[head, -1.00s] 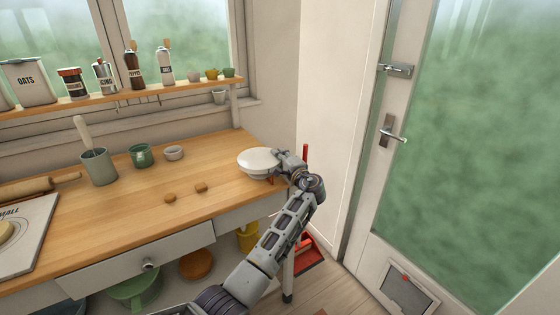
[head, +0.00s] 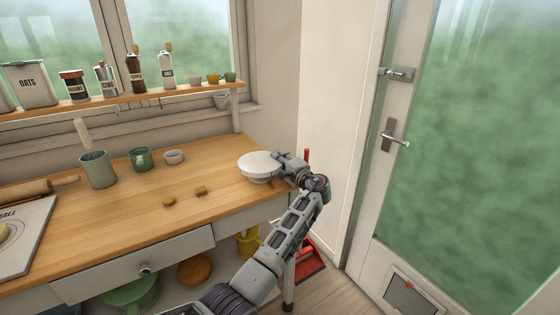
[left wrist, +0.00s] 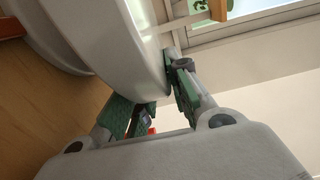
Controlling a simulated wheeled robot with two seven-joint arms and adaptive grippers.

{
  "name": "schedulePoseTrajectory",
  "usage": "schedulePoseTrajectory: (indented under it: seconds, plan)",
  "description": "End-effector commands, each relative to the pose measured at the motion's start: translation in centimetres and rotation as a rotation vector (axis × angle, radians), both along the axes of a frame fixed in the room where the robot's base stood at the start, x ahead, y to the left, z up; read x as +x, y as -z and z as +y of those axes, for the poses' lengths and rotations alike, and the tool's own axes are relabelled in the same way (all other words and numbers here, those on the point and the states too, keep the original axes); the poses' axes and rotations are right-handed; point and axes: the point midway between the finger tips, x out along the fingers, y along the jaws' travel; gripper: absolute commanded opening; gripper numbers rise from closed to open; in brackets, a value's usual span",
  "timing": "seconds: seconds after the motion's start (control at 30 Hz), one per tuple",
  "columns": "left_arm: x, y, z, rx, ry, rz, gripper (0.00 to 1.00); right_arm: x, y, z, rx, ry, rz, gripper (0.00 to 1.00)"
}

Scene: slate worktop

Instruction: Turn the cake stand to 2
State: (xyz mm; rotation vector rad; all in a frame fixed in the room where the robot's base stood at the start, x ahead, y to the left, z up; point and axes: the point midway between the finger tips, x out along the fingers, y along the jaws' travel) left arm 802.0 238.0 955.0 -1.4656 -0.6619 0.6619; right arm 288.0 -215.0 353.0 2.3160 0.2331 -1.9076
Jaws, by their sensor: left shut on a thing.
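The white cake stand (head: 258,163) stands at the right end of the wooden worktop, close to the corner. My left gripper (head: 279,168) is at the right edge of its round top. In the left wrist view the stand's pale rim (left wrist: 140,72) runs between the green-padded fingers of my left gripper (left wrist: 155,88), which are shut on it. No numbers or marks on the stand can be made out in either view. My right gripper is not in view.
Two small brown pieces (head: 201,190) lie on the worktop in front of the stand. A grey bowl (head: 174,157), a green mug (head: 141,158) and a grey utensil pot (head: 98,170) stand further left. The wall and door (head: 400,120) are close on the right.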

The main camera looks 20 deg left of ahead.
Motion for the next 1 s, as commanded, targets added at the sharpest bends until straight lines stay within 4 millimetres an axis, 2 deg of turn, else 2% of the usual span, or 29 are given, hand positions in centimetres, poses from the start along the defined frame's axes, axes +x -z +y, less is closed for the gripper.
schedulePoseTrajectory:
  seconds: [0.13, 0.17, 0.3, 0.77, 1.0]
  plan:
    - [-0.1, 0.4, 0.1, -0.001, -0.003, 0.006, 0.0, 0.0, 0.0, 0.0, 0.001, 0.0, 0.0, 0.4]
    - [-0.1, 0.4, 0.1, -0.002, -0.003, 0.007, 0.22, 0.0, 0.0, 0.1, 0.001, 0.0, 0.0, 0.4]
    - [0.0, 0.3, 0.0, -0.001, -0.002, 0.005, 0.4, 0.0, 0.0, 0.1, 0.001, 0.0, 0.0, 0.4]
    - [-0.2, 0.1, -0.3, 0.0, 0.001, 0.001, 0.4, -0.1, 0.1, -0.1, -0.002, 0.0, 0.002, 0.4]
    - [-1.6, 0.2, -1.8, -0.001, 0.002, 0.002, 0.4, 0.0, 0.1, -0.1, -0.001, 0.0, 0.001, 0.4]
